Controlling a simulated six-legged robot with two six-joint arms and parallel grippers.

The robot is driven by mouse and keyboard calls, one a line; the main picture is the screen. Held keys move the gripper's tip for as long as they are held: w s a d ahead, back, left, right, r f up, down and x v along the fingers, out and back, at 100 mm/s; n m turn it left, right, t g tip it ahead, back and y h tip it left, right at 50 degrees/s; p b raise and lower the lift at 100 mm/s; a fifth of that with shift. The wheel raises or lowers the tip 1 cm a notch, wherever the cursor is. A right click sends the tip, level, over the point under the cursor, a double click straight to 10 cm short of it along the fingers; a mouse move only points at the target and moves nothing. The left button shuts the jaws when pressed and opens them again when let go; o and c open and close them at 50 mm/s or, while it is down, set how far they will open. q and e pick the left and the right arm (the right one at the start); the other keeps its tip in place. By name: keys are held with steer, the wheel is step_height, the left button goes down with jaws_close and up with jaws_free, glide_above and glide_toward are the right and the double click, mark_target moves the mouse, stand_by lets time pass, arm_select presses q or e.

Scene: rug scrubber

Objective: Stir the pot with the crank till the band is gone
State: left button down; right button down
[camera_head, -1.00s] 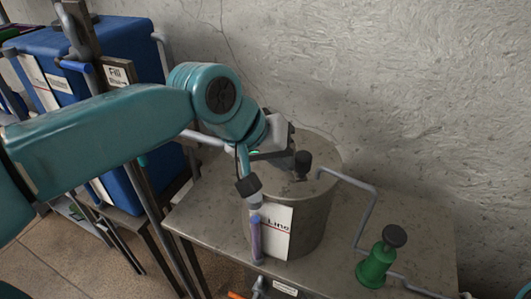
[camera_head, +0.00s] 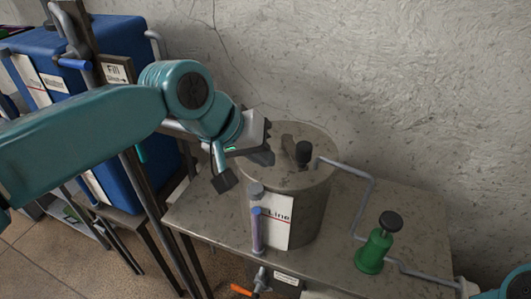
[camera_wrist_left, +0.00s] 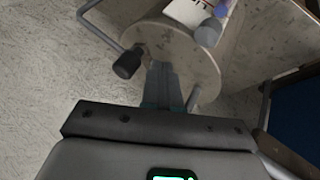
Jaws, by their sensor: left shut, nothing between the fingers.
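The pot (camera_head: 312,205) is a grey drum with a flat lid on the table. On its lid is the crank, with a dark upright knob (camera_head: 303,152) and a short bar beside it. The knob also shows in the left wrist view (camera_wrist_left: 128,63). A tube with purple liquid (camera_head: 257,232) stands against the pot's front, beside a "Line" label; I cannot make out a separate band. My left gripper (camera_head: 268,158) is shut and empty above the lid's left part, left of the crank and apart from its knob. My right gripper is out of view.
A bent grey pipe (camera_head: 370,190) runs from the pot toward a green pump-like thing (camera_head: 374,252) with a dark knob. A blue tank (camera_head: 115,50) stands at the left. An orange-handled valve (camera_head: 240,290) is below the table edge. A wall closes the back.

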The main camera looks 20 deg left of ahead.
arm_select(q)
steer(key=s+r, duration=0.6)
steer(key=r, duration=0.2)
steer(key=shift+a, duration=0.4)
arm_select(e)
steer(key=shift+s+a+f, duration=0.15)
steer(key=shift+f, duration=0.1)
